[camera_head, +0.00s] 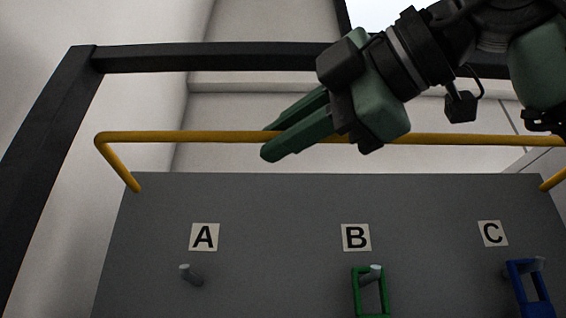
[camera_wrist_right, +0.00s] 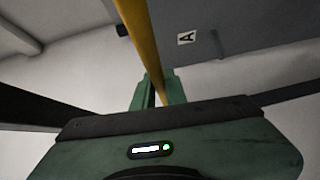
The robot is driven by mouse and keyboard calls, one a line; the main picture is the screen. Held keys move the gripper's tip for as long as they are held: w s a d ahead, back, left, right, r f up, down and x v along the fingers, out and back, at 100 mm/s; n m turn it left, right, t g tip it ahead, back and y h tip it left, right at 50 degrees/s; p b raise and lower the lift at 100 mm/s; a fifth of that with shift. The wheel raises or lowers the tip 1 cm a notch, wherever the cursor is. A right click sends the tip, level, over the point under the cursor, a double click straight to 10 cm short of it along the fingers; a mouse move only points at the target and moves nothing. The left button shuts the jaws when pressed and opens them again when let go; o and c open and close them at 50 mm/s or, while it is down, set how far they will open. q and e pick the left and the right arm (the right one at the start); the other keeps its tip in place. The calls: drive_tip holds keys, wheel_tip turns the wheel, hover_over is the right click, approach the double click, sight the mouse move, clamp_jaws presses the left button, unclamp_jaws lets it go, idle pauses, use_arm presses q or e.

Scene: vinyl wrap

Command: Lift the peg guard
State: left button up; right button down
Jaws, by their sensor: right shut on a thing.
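The peg guard is a yellow bar (camera_head: 200,137) that runs across the top of a grey board, with bent ends going down to the board's upper corners. My right gripper (camera_head: 268,142) reaches in from the upper right with its green fingers around the bar, left of its middle. In the right wrist view the yellow bar (camera_wrist_right: 143,45) runs down between the two fingers (camera_wrist_right: 157,90), and the gripper is shut on it. My left gripper is not in view.
The grey board (camera_head: 270,210) carries labels A (camera_head: 204,237), B (camera_head: 356,237) and C (camera_head: 492,233). Peg A (camera_head: 190,274) is bare. A green frame (camera_head: 357,293) hangs at B and a blue frame (camera_head: 515,285) at C. A black frame (camera_head: 200,57) stands behind and left.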

drive_tip(key=shift+r, duration=0.4)
drive_tip(key=shift+d+r, duration=0.1)
drive_tip(key=c, duration=1.5)
unclamp_jaws()
drive_tip(key=shift+o, duration=0.2)
drive_tip(key=shift+w, duration=0.1)
drive_tip(key=shift+s+d, duration=0.15)
drive_tip(key=shift+s, duration=0.1)
drive_tip(key=b+v, duration=0.2)
drive_tip(key=v, duration=0.5)
drive_tip(key=shift+b, duration=0.3)
